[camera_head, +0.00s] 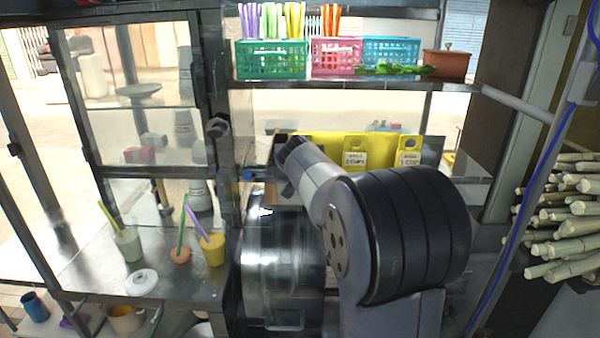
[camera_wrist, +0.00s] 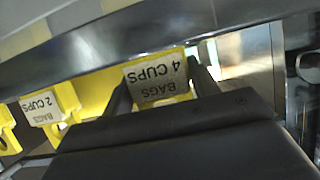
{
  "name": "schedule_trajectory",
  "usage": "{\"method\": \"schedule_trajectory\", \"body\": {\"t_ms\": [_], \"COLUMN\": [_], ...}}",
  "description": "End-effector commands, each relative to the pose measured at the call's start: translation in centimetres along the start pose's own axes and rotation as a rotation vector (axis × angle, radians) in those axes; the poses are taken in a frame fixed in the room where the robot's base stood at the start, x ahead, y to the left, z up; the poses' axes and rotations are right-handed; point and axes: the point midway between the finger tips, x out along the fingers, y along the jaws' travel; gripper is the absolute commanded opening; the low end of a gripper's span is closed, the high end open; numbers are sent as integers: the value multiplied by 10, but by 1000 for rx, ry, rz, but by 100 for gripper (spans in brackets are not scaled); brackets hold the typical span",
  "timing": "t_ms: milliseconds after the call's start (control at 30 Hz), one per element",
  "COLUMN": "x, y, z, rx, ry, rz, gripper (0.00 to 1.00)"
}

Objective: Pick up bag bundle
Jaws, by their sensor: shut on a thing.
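A yellow bag bundle with a "BAGS 4 CUPS" label (camera_wrist: 158,82) sits between the two fingers of my gripper (camera_wrist: 162,88) in the wrist view. The gripper is shut on it. A second yellow bundle, labelled "2 CUPS" (camera_wrist: 42,108), hangs beside it to the left in that view. In the head view, two labelled yellow bundles (camera_head: 355,152) (camera_head: 409,152) hang side by side right of my wrist. My arm covers the fingers and most of the held bundle there.
A shelf above holds green (camera_head: 271,60), pink (camera_head: 337,57) and blue (camera_head: 391,51) baskets. A metal drum (camera_head: 283,255) stands below my wrist. A glass-sided counter with cups (camera_head: 213,249) is at left. Sugarcane stalks (camera_head: 570,220) are stacked at right.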

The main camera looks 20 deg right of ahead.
Motion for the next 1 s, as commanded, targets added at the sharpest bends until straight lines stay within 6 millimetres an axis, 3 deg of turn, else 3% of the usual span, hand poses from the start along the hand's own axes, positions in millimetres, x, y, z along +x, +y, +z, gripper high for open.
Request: {"method": "schedule_trajectory", "body": {"t_ms": [333, 533, 667, 1000], "x": [-1, -6, -14, -44], "y": [0, 0, 0, 0], "z": [-2, -16, -34, -106], "rx": [0, 1, 3, 2], "ry": [2, 3, 5, 6], "rz": [0, 0, -1, -1], "gripper": [36, 36, 36, 36]}}
